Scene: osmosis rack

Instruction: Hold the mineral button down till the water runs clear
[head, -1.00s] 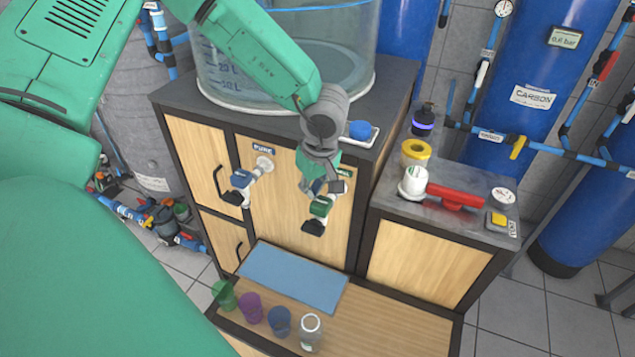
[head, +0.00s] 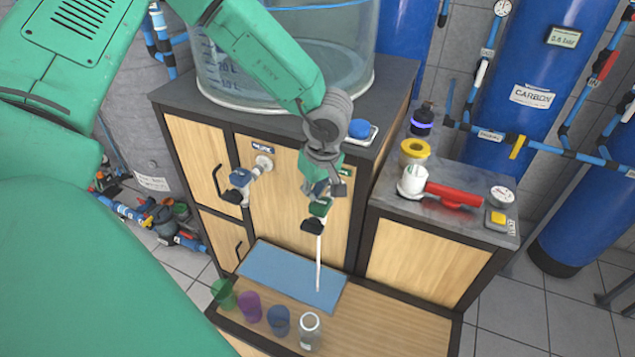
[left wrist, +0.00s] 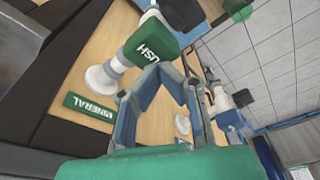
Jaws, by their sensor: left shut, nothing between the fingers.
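The mineral tap's green button (head: 319,207) is on the front of the wooden cabinet (head: 300,220). In the left wrist view the green cap (left wrist: 150,42) reads "PUSH", near the green "MINERAL" label (left wrist: 90,112). My left gripper (head: 320,190) is shut and empty. Its closed fingertips (left wrist: 160,68) are at the cap's edge and appear to touch it; the exact contact is hidden. A whitish stream of water (head: 318,262) falls from the black spout (head: 312,226) onto the blue mat (head: 275,270). My right gripper is not in view.
The pure tap (head: 241,178) is left of the mineral tap. A green cup (head: 223,294), purple cup (head: 250,307), blue cup (head: 279,320) and clear bottle (head: 310,330) stand along the shelf's front. A red-handled device (head: 450,195) lies on the right counter.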

